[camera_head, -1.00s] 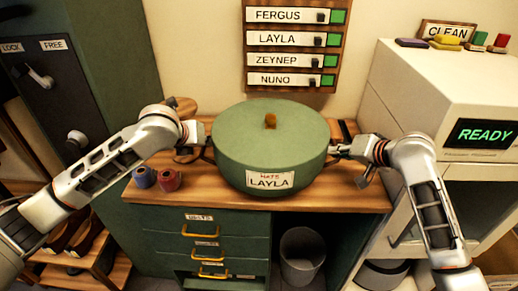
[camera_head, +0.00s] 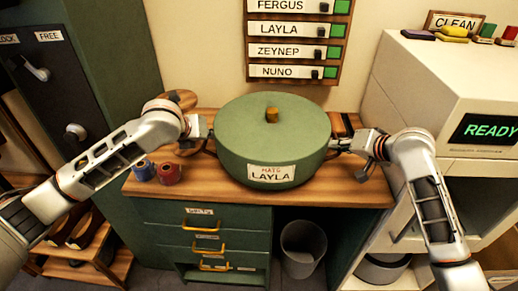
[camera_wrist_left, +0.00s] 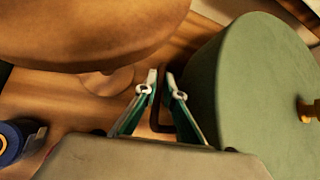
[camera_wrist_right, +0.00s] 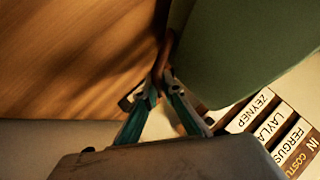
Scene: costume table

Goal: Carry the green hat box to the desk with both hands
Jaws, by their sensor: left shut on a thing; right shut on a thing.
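The green hat box (camera_head: 272,130) is round, with a lid, a small brown knob and a label reading "HATS LAYLA". It appears upright over the wooden desk (camera_head: 360,194); I cannot tell whether its base touches the desktop. My left gripper (camera_head: 207,137) is shut on the dark handle at the box's left side, which also shows in the left wrist view (camera_wrist_left: 160,98). My right gripper (camera_head: 340,144) is shut on the handle at its right side, seen in the right wrist view (camera_wrist_right: 162,78). The box (camera_wrist_right: 245,40) hides the desk behind it.
A blue spool (camera_head: 144,170) and a red spool (camera_head: 168,173) stand at the desk's left front. A brown rounded wooden object (camera_wrist_left: 90,30) is close to my left gripper. A white machine (camera_head: 440,90) stands at right. A bin (camera_head: 303,248) is below the desk.

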